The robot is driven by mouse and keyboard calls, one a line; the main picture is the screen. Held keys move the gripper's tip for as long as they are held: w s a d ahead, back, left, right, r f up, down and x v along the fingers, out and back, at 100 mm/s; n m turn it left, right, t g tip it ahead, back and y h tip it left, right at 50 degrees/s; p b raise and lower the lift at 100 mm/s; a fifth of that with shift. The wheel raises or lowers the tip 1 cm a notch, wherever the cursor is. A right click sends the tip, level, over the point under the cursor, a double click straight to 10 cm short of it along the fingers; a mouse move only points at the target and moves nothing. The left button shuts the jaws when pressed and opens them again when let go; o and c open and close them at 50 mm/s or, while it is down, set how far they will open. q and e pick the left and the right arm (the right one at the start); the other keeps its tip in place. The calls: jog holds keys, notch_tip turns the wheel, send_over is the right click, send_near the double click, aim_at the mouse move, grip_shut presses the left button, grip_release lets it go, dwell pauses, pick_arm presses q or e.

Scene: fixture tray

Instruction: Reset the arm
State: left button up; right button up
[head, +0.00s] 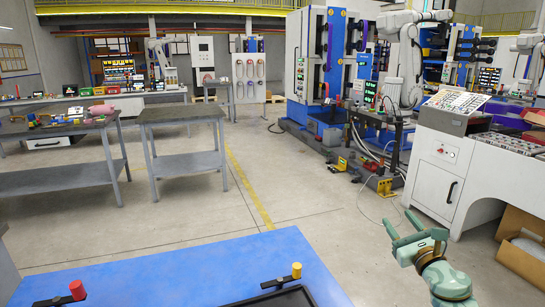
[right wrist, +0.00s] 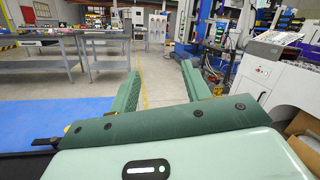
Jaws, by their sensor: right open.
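My right gripper (head: 405,232) is green and stands at the lower right of the head view, raised beside the right side of the blue table. Its two fingers are spread apart with nothing between them. In the right wrist view the open fingers (right wrist: 160,88) point out over the bare floor. My left gripper is in neither view.
A blue table (head: 190,270) fills the front, with a black tray (head: 275,299) at its edge, a red-knobbed clamp (head: 77,290) and a yellow-knobbed clamp (head: 296,270). A white machine (head: 440,165) and a cardboard box (head: 520,250) stand at right. Grey workbenches (head: 180,115) stand beyond open floor.

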jog(key=s+d+f+n+g+h, duration=0.1)
jog(key=s+f+n+g+h, duration=0.15)
jog(key=f+n, duration=1.15)
jog(key=s+d+f+n+g+h, duration=0.1)
jog(key=s+f+n+g, duration=0.4)
jog(key=n, duration=1.6)
jog(key=s+a+f+g, duration=0.1)
jog(key=s+f, duration=0.4)
jog(key=f, duration=0.5)
jog(key=s+a+f+g, duration=0.1)
jog(key=s+f, duration=0.5)
jog(key=f, duration=0.4)
jog(key=s+a+f+g, duration=0.25)
jog(key=s+f, duration=0.55)
jog(key=s, duration=0.5)
jog(key=s+a+f+g, duration=0.1)
jog(key=s+f+g, duration=0.2)
jog(key=s+f, duration=0.7)
jog(key=s+a+g, duration=0.2)
jog(key=s, duration=1.2)
jog(key=s+a+f+g, duration=0.1)
jog(key=s+a+g, duration=0.1)
jog(key=s, duration=1.2)
jog(key=shift+s+f+g+y+b, duration=0.2)
jog(key=shift+s+g+y+b, duration=0.1)
jog(key=shift+s+g+y, duration=0.1)
